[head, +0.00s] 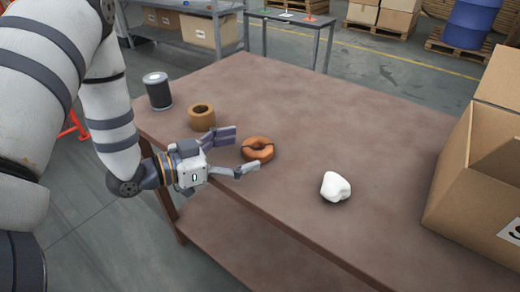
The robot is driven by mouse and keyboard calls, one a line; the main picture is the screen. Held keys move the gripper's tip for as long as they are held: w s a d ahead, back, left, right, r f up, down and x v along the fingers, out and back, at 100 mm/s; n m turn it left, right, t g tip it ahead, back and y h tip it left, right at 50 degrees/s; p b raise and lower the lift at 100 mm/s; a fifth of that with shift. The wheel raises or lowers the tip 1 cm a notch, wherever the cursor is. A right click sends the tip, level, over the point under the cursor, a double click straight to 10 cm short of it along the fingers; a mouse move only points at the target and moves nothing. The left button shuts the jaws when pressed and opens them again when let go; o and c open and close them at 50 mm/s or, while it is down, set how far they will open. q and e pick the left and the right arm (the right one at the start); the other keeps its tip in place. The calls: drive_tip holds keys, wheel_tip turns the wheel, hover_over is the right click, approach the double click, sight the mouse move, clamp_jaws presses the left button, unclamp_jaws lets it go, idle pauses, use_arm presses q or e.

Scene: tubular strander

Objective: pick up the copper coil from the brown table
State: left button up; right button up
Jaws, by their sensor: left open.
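The copper coil (258,149) is an orange-brown ring lying flat on the brown table (330,120), near its left part. My left gripper (247,151) comes in from the left, with its fingers spread and pointing at the coil. Its fingertips are close to the coil's left side; I cannot tell whether they touch it. Nothing is held between the fingers. My right gripper is not in view.
A brown tape-like roll (201,117) and a dark spool (157,91) stand behind the gripper. A white lump (335,187) lies right of the coil. An open cardboard box (480,180) fills the right end. The table's middle back is clear.

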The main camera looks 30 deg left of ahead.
use_arm(q)
drive_tip(key=x, duration=0.2)
drive_tip(key=shift+w+d+f, duration=0.15)
drive_tip(key=shift+w, duration=0.15)
drive_tip(key=c, duration=1.5)
